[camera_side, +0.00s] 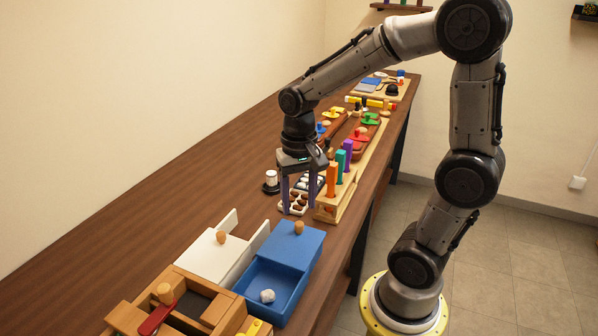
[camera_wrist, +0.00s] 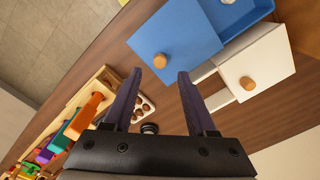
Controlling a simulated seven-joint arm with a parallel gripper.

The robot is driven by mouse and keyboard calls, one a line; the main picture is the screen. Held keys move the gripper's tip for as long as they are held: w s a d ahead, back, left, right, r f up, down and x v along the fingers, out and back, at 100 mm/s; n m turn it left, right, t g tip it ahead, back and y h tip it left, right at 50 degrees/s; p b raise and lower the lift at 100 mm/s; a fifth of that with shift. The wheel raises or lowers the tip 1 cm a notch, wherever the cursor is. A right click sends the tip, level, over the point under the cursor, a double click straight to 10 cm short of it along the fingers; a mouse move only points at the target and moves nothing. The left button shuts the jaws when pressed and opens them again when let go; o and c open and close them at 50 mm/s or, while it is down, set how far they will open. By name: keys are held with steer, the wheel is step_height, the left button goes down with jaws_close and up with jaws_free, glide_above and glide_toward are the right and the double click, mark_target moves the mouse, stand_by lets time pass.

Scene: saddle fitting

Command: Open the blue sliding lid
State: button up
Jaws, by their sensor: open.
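The blue sliding lid (camera_side: 287,242) is slid back toward the far end of the blue box (camera_side: 290,292), leaving the near part of the box uncovered. A whitish lump (camera_side: 267,296) lies inside. A round wooden knob (camera_side: 298,227) stands on the lid. My gripper (camera_side: 297,208) points down beyond the lid's far edge, open and empty. In the wrist view the lid (camera_wrist: 178,32) and its knob (camera_wrist: 160,61) show ahead of my open fingertips (camera_wrist: 160,74), with the knob lined up between them but apart from them.
A white box with a knobbed lid (camera_side: 208,252) stands close to the left of the blue box. A wooden box with a red-handled piece (camera_side: 157,315) is nearest. A rack with coloured pegs (camera_side: 333,180) and an egg-carton-like tray (camera_side: 295,206) stand behind. The table is clear at left.

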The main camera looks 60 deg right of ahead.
mark_target(299, 224)
step_height(299, 224, up, 8)
steer(key=shift+r, duration=0.25)
steer(key=s+a+n+t, duration=0.5)
steer(key=s+a+n, duration=0.1)
steer(key=s+n, duration=0.3)
steer(key=shift+f+t, duration=0.3)
steer(key=shift+f, duration=0.15)
